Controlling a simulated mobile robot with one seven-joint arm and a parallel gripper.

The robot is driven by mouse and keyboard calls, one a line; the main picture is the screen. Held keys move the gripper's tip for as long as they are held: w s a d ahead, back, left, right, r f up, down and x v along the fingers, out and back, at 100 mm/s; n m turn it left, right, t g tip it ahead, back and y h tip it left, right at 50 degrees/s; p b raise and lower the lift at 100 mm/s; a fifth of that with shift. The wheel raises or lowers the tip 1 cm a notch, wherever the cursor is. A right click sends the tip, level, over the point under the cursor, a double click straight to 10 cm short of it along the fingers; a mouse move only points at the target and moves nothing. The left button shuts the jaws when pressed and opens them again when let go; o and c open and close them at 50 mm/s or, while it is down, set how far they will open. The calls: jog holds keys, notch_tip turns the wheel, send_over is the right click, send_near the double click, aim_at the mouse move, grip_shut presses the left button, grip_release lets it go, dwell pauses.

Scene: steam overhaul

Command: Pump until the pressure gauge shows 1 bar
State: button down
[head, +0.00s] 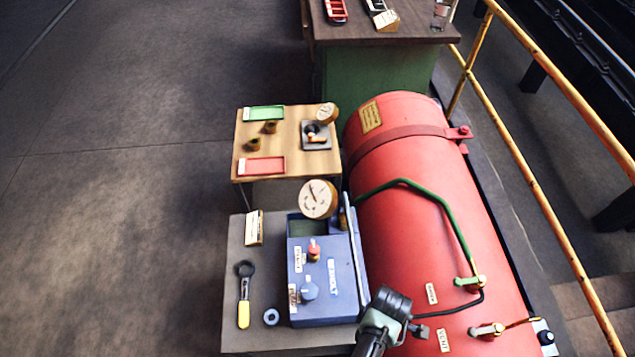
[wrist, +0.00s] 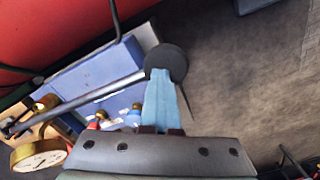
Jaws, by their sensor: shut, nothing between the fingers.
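The blue pump box (head: 325,285) stands on a grey bench (head: 240,310). A round cream gauge (head: 318,199) stands at its far end; its dark needle is too small to read surely. The gauge also shows in the wrist view (wrist: 38,155). A grey pump lever (head: 357,245) runs along the box's right side. In the wrist view the lever (wrist: 85,100) ends in a dark round grip (wrist: 172,60). My gripper (wrist: 163,82) is shut and empty, its pale blue fingers at that grip; I cannot tell whether they touch. My wrist hides the fingers in the head view.
A red boiler (head: 425,220) with a green pipe (head: 435,200) lies close right of the pump. The box carries a red knob (head: 314,250) and a blue knob (head: 309,291). A yellow-handled wrench (head: 244,300) and blue ring (head: 271,317) lie left. The floor further left is clear.

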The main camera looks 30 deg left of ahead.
jog(key=shift+w+a+f+b, duration=0.1)
jog(key=shift+f+b, duration=0.15)
jog(key=shift+f, duration=0.1)
jog(key=shift+w+a+f+b, duration=0.1)
jog(key=shift+f+b, duration=0.1)
jog(key=shift+f, duration=0.15)
notch_tip(320, 180, up, 11)
jog(key=p, duration=1)
jog(key=shift+f, duration=0.15)
jog(key=shift+r+p, duration=1.3)
jog(key=shift+r, duration=1.2)
jog(key=shift+w, duration=0.1)
